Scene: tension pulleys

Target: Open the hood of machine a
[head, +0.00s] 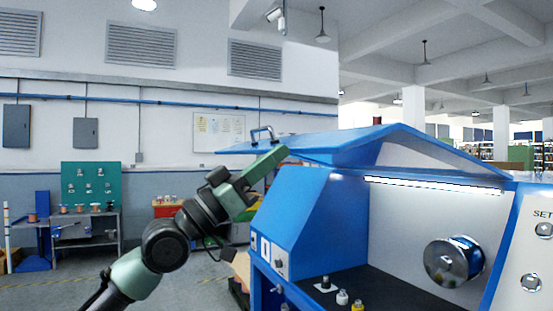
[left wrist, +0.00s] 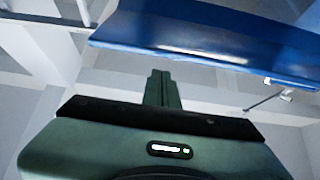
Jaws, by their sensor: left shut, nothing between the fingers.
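Machine a (head: 305,215) is the blue cabinet at the right, with a lit interior and a silver drum (head: 453,262) inside. Its blue hood (head: 340,142) forms the sloped top and juts out left past the blue side panel. A metal handle (head: 262,134) stands on the hood's left end. My left gripper (head: 281,153) is shut and empty, its green fingers just below the handle in the picture; I cannot tell whether they touch the hood. In the left wrist view the shut fingers (left wrist: 160,90) point up towards the hood's blue underside or edge (left wrist: 200,40). My right gripper is not in view.
Several small pulleys or bobbins (head: 342,297) stand on the machine's dark floor. A control panel (head: 530,250) is at the far right. A workbench (head: 85,240) with a green board (head: 90,183) stands at the back left.

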